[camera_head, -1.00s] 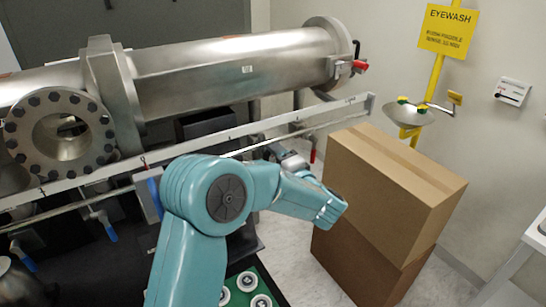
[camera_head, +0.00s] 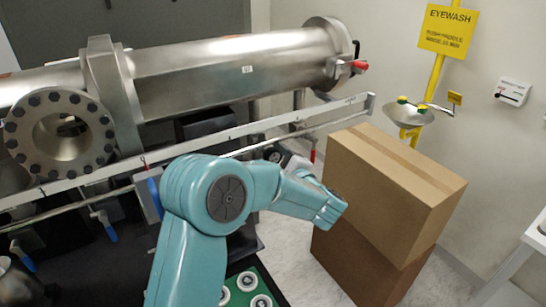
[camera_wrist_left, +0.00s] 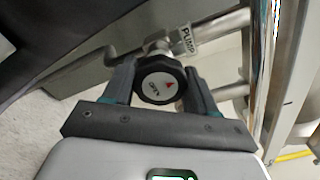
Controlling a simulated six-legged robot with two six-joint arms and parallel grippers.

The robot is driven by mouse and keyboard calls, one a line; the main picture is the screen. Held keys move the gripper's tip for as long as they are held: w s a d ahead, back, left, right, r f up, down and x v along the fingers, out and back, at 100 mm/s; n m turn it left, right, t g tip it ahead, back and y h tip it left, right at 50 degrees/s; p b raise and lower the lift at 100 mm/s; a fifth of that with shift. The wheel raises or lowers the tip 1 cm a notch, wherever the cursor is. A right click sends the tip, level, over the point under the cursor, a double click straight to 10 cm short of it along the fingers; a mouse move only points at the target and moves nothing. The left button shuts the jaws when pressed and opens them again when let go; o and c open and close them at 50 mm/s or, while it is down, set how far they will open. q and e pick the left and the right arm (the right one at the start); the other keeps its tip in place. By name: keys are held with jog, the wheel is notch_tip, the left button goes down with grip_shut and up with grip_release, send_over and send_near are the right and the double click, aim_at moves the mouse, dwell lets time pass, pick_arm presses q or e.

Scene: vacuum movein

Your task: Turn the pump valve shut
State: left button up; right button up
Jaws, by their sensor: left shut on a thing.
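The pump valve's black round knob (camera_wrist_left: 161,82), with a pale centre disc and a small red mark, is in the middle of the left wrist view. A tag reading "PUMP" (camera_wrist_left: 184,41) hangs just behind it on the pipe. My left gripper (camera_wrist_left: 162,70) is shut on the knob, with one finger on each side. In the head view my teal left arm reaches to the pipes, and its wrist (camera_head: 274,156) shows only partly behind the forearm. The knob cannot be made out clearly there. My right gripper is not in view.
A big steel vessel (camera_head: 235,70) and a long pale rail (camera_head: 230,130) lie behind the arm. Stacked cardboard boxes (camera_head: 390,190) stand close on the right. A yellow eyewash station (camera_head: 408,115) is by the wall. A green tray edge with white round parts (camera_head: 247,282) is below.

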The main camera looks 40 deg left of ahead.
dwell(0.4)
pick_arm(q)
jog(key=o, duration=1)
jog(key=shift+o, duration=0.2)
jog(key=b+v, duration=0.3)
jog(key=v, duration=1.3)
jog(key=shift+d, duration=0.2)
jog(key=shift+f+b, duration=0.1)
jog(key=shift+b, duration=0.2)
